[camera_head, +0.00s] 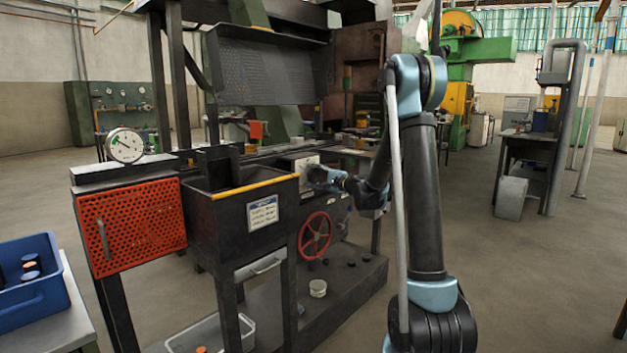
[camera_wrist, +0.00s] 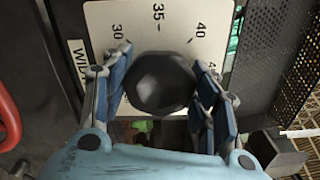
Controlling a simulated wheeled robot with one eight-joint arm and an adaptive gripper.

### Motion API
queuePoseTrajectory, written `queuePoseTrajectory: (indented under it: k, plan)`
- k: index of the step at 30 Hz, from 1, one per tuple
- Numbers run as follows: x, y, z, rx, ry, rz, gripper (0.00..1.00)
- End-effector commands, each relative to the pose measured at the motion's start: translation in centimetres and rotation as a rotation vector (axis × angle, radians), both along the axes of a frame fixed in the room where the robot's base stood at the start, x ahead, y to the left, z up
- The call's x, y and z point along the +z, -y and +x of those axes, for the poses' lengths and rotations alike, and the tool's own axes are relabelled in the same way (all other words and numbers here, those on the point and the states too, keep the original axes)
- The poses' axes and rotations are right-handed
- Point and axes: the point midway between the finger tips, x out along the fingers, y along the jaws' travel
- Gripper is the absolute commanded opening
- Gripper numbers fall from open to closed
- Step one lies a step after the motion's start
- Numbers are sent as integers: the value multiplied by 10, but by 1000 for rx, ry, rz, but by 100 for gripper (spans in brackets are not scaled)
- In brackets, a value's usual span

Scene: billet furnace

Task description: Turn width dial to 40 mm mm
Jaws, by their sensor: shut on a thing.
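The width dial is a dark, faceted round knob (camera_wrist: 158,82) on a white scale plate (camera_wrist: 182,18), seen in the wrist view. The plate carries the marks 30, 35 and 40, with 30 at left, 35 at top and 40 at right. My gripper (camera_wrist: 160,92) has its blue-padded fingers on the left and right sides of the knob and is shut on it. I cannot make out a pointer on the knob. In the head view, the scale plate (camera_head: 298,161) is on the machine front, and my gripper (camera_head: 322,178) is at it, hiding the knob.
A red handwheel (camera_head: 315,235) is just below the dial and shows at the wrist view's left edge. A dark bin with a yellow rim (camera_head: 240,188) and an orange mesh box (camera_head: 130,225) stand to the left. Open floor lies to the right.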

Motion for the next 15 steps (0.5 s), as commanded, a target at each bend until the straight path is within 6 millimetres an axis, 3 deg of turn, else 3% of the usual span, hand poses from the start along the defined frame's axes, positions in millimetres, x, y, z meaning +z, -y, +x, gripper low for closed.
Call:
queuePoseTrajectory:
  k: [15]
  plan:
    - [-3,2,-1,-2,385,-305,31]
